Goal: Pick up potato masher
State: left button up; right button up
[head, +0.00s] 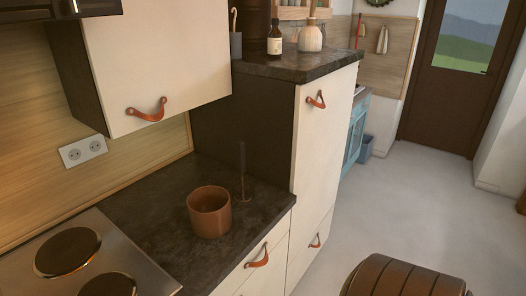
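A thin upright dark handle (242,160) stands on the dark countertop behind and to the right of a terracotta-brown pot (209,213). Thin wire runs down from it to a small loop on the counter, so it looks like the potato masher standing on its head. Its details are small and dim against the dark cabinet side. It appears apart from the pot. Neither of my grippers shows in the head view.
A stove (85,262) with round plates lies left of the pot. A wall cabinet (160,60) overhangs the counter, and a tall cabinet (318,130) closes its right end. A brown ribbed object (405,280) is at bottom right. Open floor (400,210) lies right.

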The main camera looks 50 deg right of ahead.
aim_at(242, 196)
jog(key=z, duration=1.45)
